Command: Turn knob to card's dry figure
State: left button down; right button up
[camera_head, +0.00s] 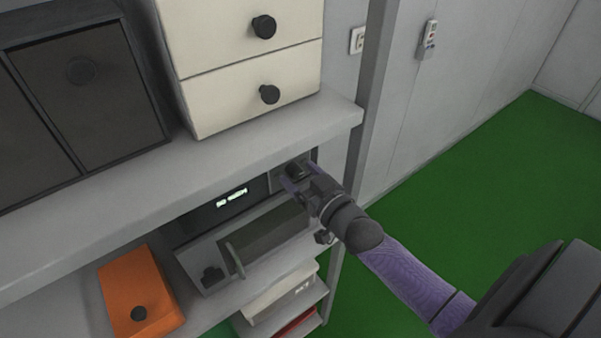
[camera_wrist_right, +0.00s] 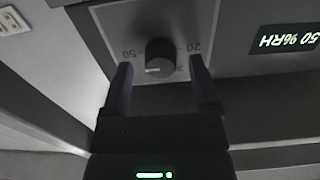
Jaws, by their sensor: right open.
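A dark round knob (camera_wrist_right: 160,55) with a white pointer mark sits on a grey panel (camera_wrist_right: 108,20), seen upside down in the right wrist view. Printed figures 50 and 20 flank it; another figure is partly hidden by the knob. The pointer mark is at the knob's lower left in that view. My right gripper (camera_wrist_right: 161,68) is open, its fingers on either side of the knob; contact cannot be told. In the head view my right gripper (camera_head: 294,178) hides the knob. A lit display (camera_wrist_right: 286,40) seems to read 50 %RH; it also shows in the head view (camera_head: 232,198). I cannot make out a card.
The dark unit with the open flap (camera_head: 210,272) sits under a grey shelf (camera_head: 240,145). A cream drawer cabinet (camera_head: 215,105) and dark cabinet (camera_head: 100,95) stand above. An orange box (camera_head: 135,285) is at lower left. Green floor (camera_head: 480,180) is clear at right.

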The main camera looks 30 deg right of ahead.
jog(key=shift+w+a, duration=0.1)
jog(key=shift+w, duration=0.15)
jog(key=shift+c, duration=0.4)
grip_shut()
